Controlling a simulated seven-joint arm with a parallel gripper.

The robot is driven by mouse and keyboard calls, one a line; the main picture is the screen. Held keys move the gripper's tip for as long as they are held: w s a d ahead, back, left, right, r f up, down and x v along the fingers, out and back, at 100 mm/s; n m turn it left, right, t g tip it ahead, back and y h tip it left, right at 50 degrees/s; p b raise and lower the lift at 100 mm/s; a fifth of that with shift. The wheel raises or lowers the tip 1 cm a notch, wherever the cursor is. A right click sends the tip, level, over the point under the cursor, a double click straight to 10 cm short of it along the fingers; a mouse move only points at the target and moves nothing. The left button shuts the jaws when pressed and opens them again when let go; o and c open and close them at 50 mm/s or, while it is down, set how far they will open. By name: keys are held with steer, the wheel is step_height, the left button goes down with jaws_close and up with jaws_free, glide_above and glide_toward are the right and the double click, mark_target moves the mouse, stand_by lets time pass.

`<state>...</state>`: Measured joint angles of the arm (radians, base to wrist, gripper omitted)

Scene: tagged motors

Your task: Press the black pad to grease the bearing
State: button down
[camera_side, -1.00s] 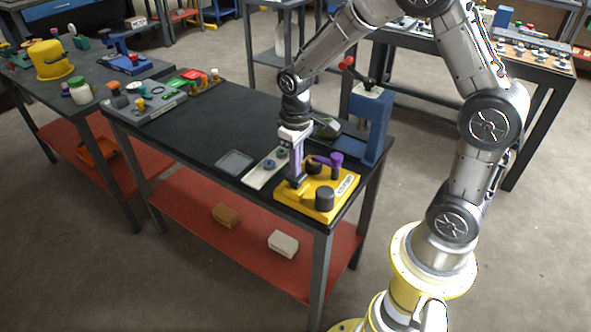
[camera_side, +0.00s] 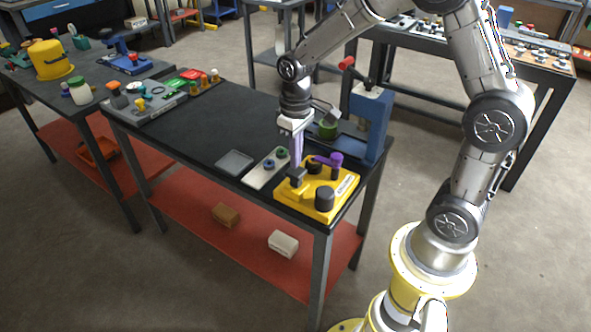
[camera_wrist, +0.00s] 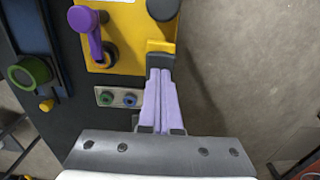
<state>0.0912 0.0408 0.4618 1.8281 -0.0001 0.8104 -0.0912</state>
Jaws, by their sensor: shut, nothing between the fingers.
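The yellow station (camera_side: 337,196) sits at the table's near right corner and also shows in the wrist view (camera_wrist: 128,55). The black pad (camera_side: 296,178) is a dark block at the station's left edge; it shows in the wrist view too (camera_wrist: 160,47). My gripper (camera_side: 297,166) is shut and empty, its purple fingers pointing down. The fingertips (camera_wrist: 160,72) are close at the pad; I cannot tell whether they touch it. A purple lever (camera_side: 326,160) stands over a dark round part (camera_wrist: 109,52) on the station. I cannot tell which part is the bearing.
A black cylinder (camera_side: 324,199) stands on the station's front. A light plate (camera_side: 262,174) with green and blue rings and a grey tray (camera_side: 234,162) lie to the left. A blue press (camera_side: 371,125) with a red handle stands behind.

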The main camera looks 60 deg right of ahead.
mark_target(296, 171)
stand_by(0.6)
steer(key=shift+f, duration=1.85)
steer(key=shift+r, duration=1.9)
step_height(296, 171, up, 6)
steer(key=shift+r, duration=0.1)
